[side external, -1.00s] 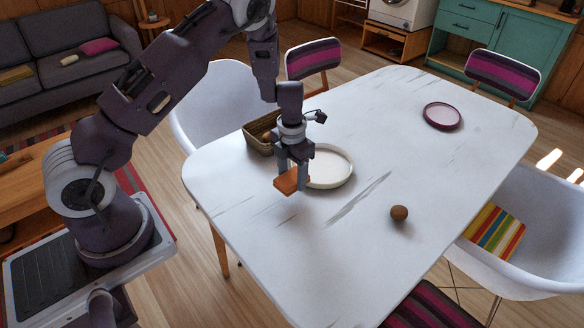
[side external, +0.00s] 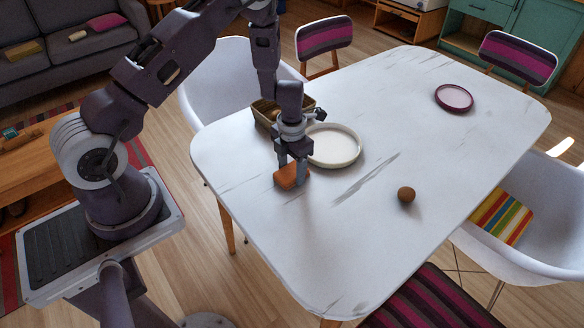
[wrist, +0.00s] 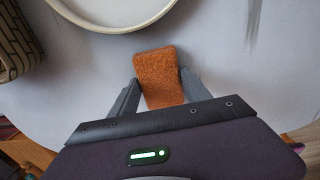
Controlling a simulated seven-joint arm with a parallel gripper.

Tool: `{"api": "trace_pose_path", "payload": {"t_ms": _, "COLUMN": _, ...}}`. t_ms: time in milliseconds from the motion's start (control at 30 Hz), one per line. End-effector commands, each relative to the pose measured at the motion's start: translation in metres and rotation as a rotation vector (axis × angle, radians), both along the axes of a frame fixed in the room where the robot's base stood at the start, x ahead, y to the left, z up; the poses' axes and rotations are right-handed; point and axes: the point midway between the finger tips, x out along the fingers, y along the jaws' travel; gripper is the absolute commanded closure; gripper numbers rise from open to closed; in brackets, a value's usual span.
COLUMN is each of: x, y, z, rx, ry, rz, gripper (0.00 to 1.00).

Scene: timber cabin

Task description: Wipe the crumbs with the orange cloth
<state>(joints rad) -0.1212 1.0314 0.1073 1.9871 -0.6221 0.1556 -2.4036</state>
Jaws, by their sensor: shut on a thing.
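The orange cloth (side external: 288,177) is a small folded block with a rough, crumb-like surface in the wrist view (wrist: 159,76). My gripper (side external: 293,172) is shut on it, with one finger on each side, as the wrist view (wrist: 160,92) also shows. The cloth is at or just above the white table top, near its left edge; I cannot tell if it touches. No crumbs can be made out on the table (side external: 280,250) in either view.
A white plate (side external: 335,147) lies right behind my gripper, with a woven basket (side external: 265,112) beside it. A round brown ball (side external: 406,194) and a dark red plate (side external: 454,98) stand farther right. Chairs surround the table. The front of the table is clear.

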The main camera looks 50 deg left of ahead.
Motion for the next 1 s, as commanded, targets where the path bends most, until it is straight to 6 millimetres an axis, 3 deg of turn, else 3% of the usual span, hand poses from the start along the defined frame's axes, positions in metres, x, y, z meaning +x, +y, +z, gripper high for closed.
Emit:
{"api": "trace_pose_path", "payload": {"t_ms": 300, "x": 0.030, "y": -0.001, "z": 0.000, "rx": 0.000, "ry": -0.003, "rz": -0.002, "gripper": 0.88}}
{"api": "trace_pose_path", "payload": {"t_ms": 367, "x": 0.029, "y": 0.000, "z": 0.004, "rx": 0.000, "ry": -0.002, "rz": -0.001, "gripper": 0.88}}
{"api": "trace_pose_path", "payload": {"t_ms": 433, "x": 0.029, "y": -0.001, "z": 0.023, "rx": 0.000, "ry": -0.006, "rz": -0.001, "gripper": 0.88}}
{"api": "trace_pose_path", "payload": {"t_ms": 1000, "x": 0.029, "y": -0.001, "z": 0.072, "rx": 0.000, "ry": -0.004, "rz": -0.001, "gripper": 0.88}}
